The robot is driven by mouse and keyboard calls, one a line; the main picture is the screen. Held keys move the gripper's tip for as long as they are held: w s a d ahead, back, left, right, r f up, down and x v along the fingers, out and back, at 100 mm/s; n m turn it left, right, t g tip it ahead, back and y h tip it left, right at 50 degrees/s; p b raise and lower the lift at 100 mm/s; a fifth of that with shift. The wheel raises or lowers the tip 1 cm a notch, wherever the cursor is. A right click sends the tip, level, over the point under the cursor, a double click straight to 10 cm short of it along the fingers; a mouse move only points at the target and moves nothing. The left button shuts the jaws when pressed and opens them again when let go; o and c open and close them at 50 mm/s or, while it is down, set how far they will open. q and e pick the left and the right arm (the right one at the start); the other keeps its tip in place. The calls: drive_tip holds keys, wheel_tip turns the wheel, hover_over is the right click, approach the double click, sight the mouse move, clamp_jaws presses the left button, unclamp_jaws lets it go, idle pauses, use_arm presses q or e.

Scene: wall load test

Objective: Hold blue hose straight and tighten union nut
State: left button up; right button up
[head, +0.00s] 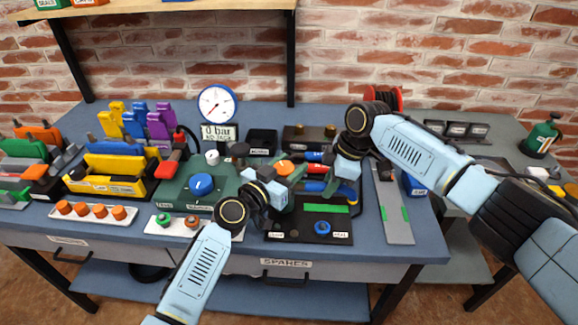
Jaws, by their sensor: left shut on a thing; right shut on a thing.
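My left gripper (289,174) reaches in from the lower left and is shut at a small green fitting with an orange cap (284,167). My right gripper (326,183) comes from the right, points down and left, and is shut close to a blue piece (345,191) that looks like the blue hose. The two grippers are close together over a black board (285,236). The grippers cover much of the work, so the union nut and the exact grip points are hard to tell.
A green box with a blue knob (201,184) stands left of my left gripper. A gauge (216,104) stands behind, above a "0 bar" sign (219,133). A grey strip with green marks (391,205) lies at the right. A shelf (180,10) overhangs the back left.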

sight(292, 165)
use_arm(q)
drive_tip(key=shift+m+h, duration=0.3)
drive_tip(key=shift+h, duration=0.1)
drive_tip(key=shift+s+d+m+g+h, duration=0.1)
drive_tip(key=shift+d+m+g+h, duration=0.05)
drive_tip(key=shift+m+g+h, duration=0.8)
drive_tip(key=shift+s+d+m+g+h, duration=0.1)
drive_tip(key=shift+m+g+h, duration=0.65)
drive_tip(key=shift+g+h, duration=0.3)
drive_tip(key=shift+s+d+m+g+h, duration=0.1)
drive_tip(key=shift+s+m+g+h, duration=0.1)
drive_tip(key=shift+m+g+h, duration=0.65)
drive_tip(key=shift+f+g, duration=0.1)
drive_tip(key=shift+g, duration=0.45)
drive_tip(key=o, duration=1)
wheel_tip(292, 165, up, 10)
drive_tip(key=shift+r, duration=0.1)
